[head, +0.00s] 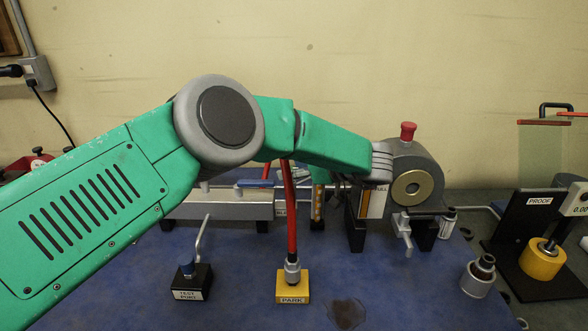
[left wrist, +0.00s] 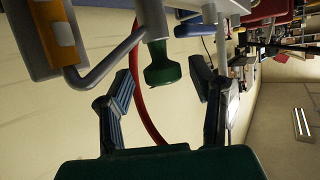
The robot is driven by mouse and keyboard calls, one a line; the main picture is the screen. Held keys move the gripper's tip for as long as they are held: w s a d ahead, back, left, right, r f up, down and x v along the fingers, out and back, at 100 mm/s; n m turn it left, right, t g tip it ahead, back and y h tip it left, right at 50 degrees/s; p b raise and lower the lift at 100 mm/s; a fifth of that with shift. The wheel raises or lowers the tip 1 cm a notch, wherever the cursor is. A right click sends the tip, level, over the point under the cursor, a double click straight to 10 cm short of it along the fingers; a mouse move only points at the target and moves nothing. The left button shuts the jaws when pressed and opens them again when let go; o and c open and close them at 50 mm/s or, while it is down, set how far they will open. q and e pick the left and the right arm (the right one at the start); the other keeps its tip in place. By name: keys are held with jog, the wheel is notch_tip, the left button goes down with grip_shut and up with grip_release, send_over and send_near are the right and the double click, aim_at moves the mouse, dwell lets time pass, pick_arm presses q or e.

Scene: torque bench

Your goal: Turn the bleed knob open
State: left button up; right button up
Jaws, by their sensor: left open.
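A green knob (left wrist: 163,66), which I take to be the bleed knob, sits on a grey stem in the left wrist view. My left gripper (left wrist: 163,84) is open, with one finger on each side of the knob and a visible gap on both sides. The knob's end reaches into the space between the fingertips. In the head view my green left arm crosses from the left and hides the knob and my left gripper. My right gripper is in neither view.
A red hose (head: 290,220) rises from the yellow PARK block (head: 292,286) and passes behind the fingers in the wrist view. The TEST PORT block (head: 192,281) stands left of it. A grey housing with a red top (head: 408,131) and the PROOF stand (head: 523,230) are at the right.

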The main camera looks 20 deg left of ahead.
pick_arm(q)
jog(key=v, duration=1.1)
jog(key=shift+d, duration=0.45)
jog(key=shift+a+r, duration=0.1)
